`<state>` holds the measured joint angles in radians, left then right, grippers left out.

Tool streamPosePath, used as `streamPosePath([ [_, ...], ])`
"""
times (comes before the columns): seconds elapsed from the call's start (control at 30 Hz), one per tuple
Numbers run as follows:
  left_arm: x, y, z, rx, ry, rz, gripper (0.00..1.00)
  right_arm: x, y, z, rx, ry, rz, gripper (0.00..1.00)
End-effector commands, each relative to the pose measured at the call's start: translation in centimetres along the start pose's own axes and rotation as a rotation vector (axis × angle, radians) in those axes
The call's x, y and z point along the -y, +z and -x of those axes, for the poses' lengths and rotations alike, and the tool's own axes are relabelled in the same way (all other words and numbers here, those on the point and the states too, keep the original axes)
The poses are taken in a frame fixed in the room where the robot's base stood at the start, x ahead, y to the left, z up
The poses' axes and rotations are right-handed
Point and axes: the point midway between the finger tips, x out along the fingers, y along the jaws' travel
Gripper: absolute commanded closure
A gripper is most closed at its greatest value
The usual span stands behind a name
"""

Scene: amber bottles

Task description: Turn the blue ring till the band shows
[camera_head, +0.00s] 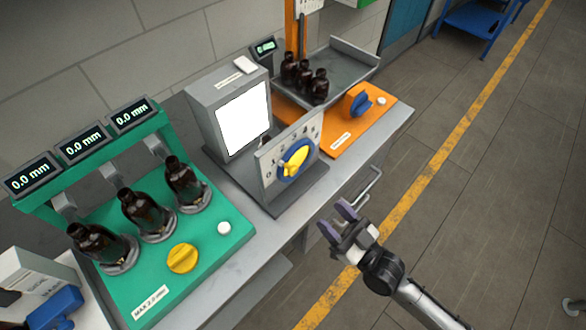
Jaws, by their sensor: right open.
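The blue ring (308,158) sits around a yellow knob (293,163) on the upright grey dial panel (270,160), which carries printed marks. The lit white screen (243,120) stands behind and left of the panel, with a dark object partly hidden between them. No band can be made out on the screen. My right gripper (338,221) is open and empty, in front of the bench edge, below and right of the ring and apart from it. My left gripper is not in view.
A green gauge station (205,255) with several amber bottles and 0.0 mm displays stands at left. An orange station (370,122) with a blue knob (359,104) and a tray (340,68) of bottles stands beyond the panel.

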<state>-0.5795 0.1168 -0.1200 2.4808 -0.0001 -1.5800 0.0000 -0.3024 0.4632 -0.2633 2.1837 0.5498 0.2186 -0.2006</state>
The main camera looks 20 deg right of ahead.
Motion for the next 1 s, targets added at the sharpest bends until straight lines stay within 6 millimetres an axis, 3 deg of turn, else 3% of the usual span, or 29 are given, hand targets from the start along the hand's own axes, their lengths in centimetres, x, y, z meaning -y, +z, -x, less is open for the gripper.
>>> streamPosePath([
  [0.17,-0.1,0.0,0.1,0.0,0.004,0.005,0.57,-0.1,-0.3,-1.5,-0.018,0.004,0.017,0.47],
  [0.7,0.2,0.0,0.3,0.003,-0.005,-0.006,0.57,-0.1,-0.5,-10.9,-0.016,0.002,0.016,0.47],
  [1.0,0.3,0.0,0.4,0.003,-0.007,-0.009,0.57,0.0,-0.4,-13.4,-0.014,0.002,0.017,0.47],
])
